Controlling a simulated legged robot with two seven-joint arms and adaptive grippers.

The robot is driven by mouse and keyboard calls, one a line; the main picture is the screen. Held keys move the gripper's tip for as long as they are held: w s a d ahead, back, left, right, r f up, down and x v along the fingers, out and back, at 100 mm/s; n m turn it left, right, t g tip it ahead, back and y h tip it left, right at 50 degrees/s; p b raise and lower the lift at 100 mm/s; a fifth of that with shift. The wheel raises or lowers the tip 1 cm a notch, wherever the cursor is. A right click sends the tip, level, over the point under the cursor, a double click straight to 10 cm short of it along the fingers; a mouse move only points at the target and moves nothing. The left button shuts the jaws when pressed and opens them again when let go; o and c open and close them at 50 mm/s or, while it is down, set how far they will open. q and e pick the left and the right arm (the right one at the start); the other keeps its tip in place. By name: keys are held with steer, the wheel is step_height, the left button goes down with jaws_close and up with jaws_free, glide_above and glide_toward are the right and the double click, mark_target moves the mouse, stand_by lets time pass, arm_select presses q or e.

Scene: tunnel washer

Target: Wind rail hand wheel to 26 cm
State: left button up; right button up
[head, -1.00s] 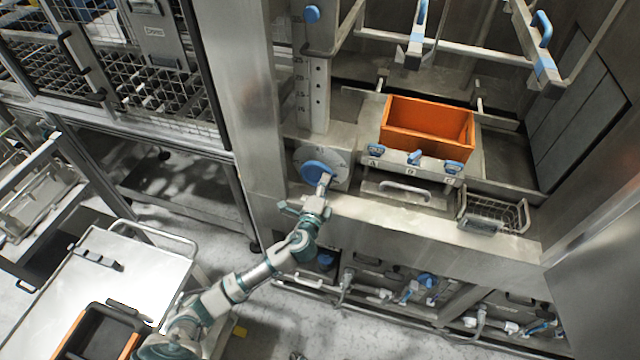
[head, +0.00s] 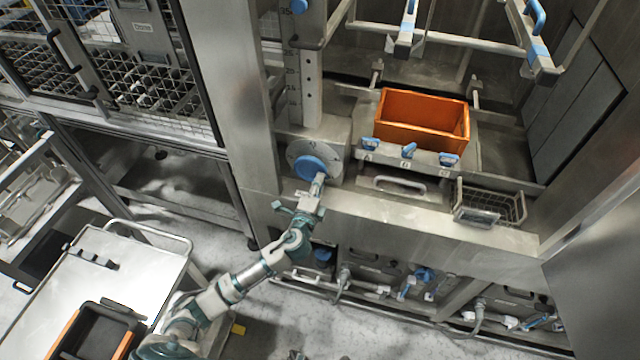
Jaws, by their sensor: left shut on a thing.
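The rail hand wheel is a grey disc (head: 332,157) with a blue hub (head: 309,167), on the front of the steel frame at the foot of an upright scale plate (head: 312,90). My left gripper (head: 319,182) reaches up from below and is shut at the wheel's lower edge, on what looks like its small handle. The gripper's fingers hide most of that handle. The scale has small dark marks and numbers, too small to read surely. A blue knob (head: 300,6) shows at the scale's top. My right gripper is not in view.
An orange crate (head: 420,137) stands right of the wheel, behind blue-handled clips (head: 409,150). A wire basket (head: 490,207) hangs at the front ledge. A white trolley (head: 120,270) with a dark tray (head: 98,335) stands lower left. Pipes run under the ledge.

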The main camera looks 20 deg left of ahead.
mark_target(313, 179)
arm_select(q)
steer(key=shift+w+a+f, duration=0.1)
steer(key=shift+a+f, duration=0.2)
steer(key=shift+a, duration=0.05)
steer(key=shift+a+f+b, duration=0.45)
steer(key=shift+a+f, duration=0.05)
steer(key=shift+a, duration=0.4)
steer(key=shift+w, duration=0.1)
